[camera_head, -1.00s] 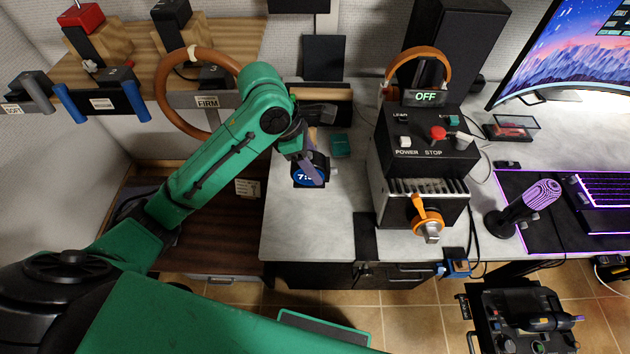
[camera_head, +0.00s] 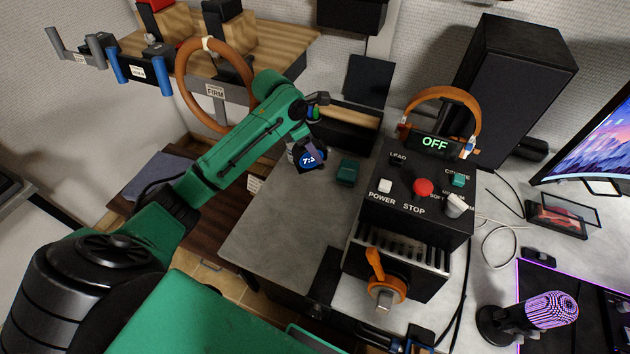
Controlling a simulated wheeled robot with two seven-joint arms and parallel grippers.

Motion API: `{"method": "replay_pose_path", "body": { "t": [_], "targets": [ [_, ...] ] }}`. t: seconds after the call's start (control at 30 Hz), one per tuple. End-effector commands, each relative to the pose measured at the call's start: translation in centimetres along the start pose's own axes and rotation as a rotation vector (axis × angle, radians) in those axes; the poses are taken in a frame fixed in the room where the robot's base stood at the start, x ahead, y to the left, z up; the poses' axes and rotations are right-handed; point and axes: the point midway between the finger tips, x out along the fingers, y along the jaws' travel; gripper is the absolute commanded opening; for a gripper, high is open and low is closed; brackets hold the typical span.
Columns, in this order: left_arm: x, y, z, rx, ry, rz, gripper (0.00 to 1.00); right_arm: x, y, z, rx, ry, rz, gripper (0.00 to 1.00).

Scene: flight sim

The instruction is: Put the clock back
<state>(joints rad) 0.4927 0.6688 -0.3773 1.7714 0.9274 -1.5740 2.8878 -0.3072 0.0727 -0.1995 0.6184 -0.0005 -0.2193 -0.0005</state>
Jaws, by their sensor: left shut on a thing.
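The clock (camera_head: 307,158) is a small dark piece with a round blue face and white digits that begin with 7. My left gripper (camera_head: 308,136) is shut on it, near the left back edge of the grey desk. The fingers are partly hidden by the wrist and the clock, and I cannot tell whether the clock touches the desk.
A black control box (camera_head: 415,190) reading OFF, headphones (camera_head: 440,100) and a speaker (camera_head: 510,90) stand to the right. Bare desk (camera_head: 290,220) lies in front.

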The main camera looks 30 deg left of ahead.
Motion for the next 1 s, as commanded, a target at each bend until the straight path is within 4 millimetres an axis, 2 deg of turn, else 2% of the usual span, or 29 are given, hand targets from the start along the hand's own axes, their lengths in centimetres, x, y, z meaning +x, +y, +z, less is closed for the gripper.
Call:
{"method": "replay_pose_path", "body": {
  "t": [0.1,0.2,0.5,0.6,0.87,0.9,0.97,1.0],
  "targets": [
    [3.4,-0.1,-1.5,0.0,0.002,-0.001,0.0,-0.2,-0.1,-0.1,0.001,0.0,-0.001,0.0],
    [5.9,0.0,-2.4,0.001,0.0,0.0,0.0,-0.2,0.2,-0.2,0.0,0.003,0.002,0.0],
    [10.7,0.0,-4.3,0.002,-0.002,0.001,0.0,-0.1,0.7,-0.4,-0.002,0.005,0.009,0.0],
    [11.3,0.0,-4.5,0.004,-0.004,0.003,0.0,-0.1,0.7,-0.4,-0.002,0.005,0.009,0.0],
    [11.4,0.0,-4.6,0.003,-0.004,0.002,0.0,-0.2,0.7,-0.5,-0.003,0.006,0.009,0.0],
    [11.6,-0.1,-4.7,0.003,-0.002,0.0,0.54,-0.2,0.7,-0.5,-0.003,0.006,0.009,0.0],
    [11.6,-0.1,-4.7,0.003,-0.001,0.001,0.77,-0.1,0.7,-0.5,-0.003,0.006,0.009,0.0],
    [11.6,-0.1,-4.7,0.003,-0.001,0.001,0.8,-0.1,0.7,-0.5,-0.003,0.006,0.009,0.0]
  ]
}}
